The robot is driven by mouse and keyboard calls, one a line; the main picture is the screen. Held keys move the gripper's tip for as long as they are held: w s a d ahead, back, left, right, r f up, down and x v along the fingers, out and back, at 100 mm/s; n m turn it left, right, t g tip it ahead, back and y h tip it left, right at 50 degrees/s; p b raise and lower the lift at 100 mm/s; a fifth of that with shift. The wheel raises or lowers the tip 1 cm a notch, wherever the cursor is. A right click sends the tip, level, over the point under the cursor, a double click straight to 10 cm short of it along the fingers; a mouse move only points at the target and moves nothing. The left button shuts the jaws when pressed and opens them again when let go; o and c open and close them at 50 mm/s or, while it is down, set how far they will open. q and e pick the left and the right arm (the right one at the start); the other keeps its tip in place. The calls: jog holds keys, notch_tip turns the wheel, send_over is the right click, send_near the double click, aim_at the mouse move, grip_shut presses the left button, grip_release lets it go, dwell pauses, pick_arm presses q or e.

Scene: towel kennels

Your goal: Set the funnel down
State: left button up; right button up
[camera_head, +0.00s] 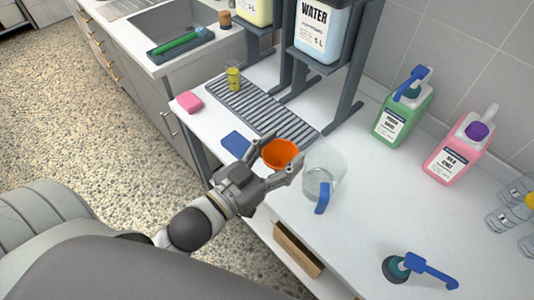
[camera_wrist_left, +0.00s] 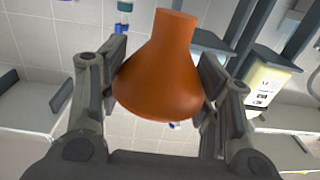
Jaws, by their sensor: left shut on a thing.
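The orange funnel (camera_head: 279,153) is held between the two fingers of my left gripper (camera_head: 277,164) in the head view, beside the clear jug and near the counter's front edge. In the left wrist view the funnel (camera_wrist_left: 162,72) fills the space between the fingers of the left gripper (camera_wrist_left: 158,85), which is shut on it from both sides. Its narrow spout points to the top of that picture. I cannot tell from these frames how high it is above the counter. My right gripper is not in view.
A clear jug with a blue handle (camera_head: 322,178) stands just right of the funnel. A grey slatted drain mat (camera_head: 262,110), a blue sponge (camera_head: 236,143) and a pink sponge (camera_head: 189,102) lie behind. Green (camera_head: 403,115) and pink (camera_head: 459,146) containers stand at the back. The counter's middle right (camera_head: 390,205) is clear.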

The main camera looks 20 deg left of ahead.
pick_arm(q)
jog(key=w+d+r+m+g+h, duration=0.2)
jog(key=w+d+m+g+h, duration=0.1)
jog(key=d+h, duration=0.3)
jog(key=shift+d+m+g, duration=0.2)
jog(key=shift+m+g, duration=0.3)
jog(key=shift+m, duration=0.4)
jog(key=shift+w+d+r+m+g+h, duration=0.25)
jog(key=shift+w+d+m+g+h, duration=0.15)
jog(key=shift+d+m+g+h, duration=0.35)
jog(key=shift+w+d+r+m+g+h, duration=0.2)
jog(key=shift+w+d+m+g+h, duration=0.3)
jog(key=shift+d+g, duration=0.4)
jog(key=shift+w+d+r+m+g+h, duration=0.25)
jog(key=shift+w+d+m+g+h, duration=0.1)
jog(key=shift+d+m+g+h, duration=0.45)
